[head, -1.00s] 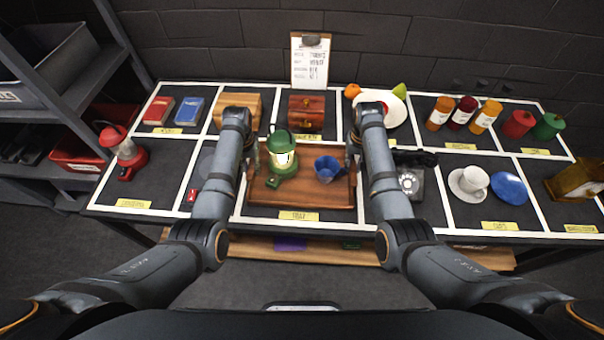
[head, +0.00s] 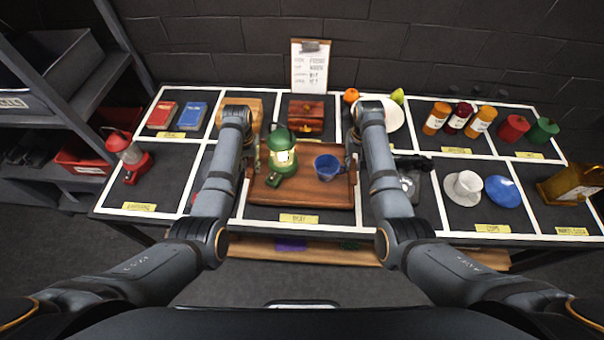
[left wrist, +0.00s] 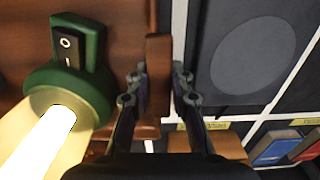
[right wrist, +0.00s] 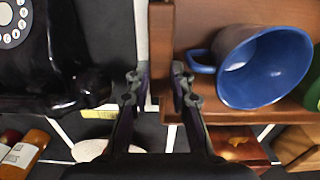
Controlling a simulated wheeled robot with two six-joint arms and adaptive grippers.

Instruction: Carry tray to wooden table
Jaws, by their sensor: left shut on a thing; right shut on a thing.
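The lantern is lit and also shows in the left wrist view (left wrist: 75,75); the mug shows in the right wrist view (right wrist: 262,65). My left gripper (left wrist: 158,85) is shut on the tray's left side wall (left wrist: 158,60). My right gripper (right wrist: 161,85) is shut on the tray's right side wall (right wrist: 161,45). Whether the tray touches the table is hard to tell.
A black telephone (head: 412,172) is close to the tray's right. A wooden box (head: 306,113) and clipboard (head: 310,65) stand behind. A wooden surface (head: 300,250) shows below the table's front edge.

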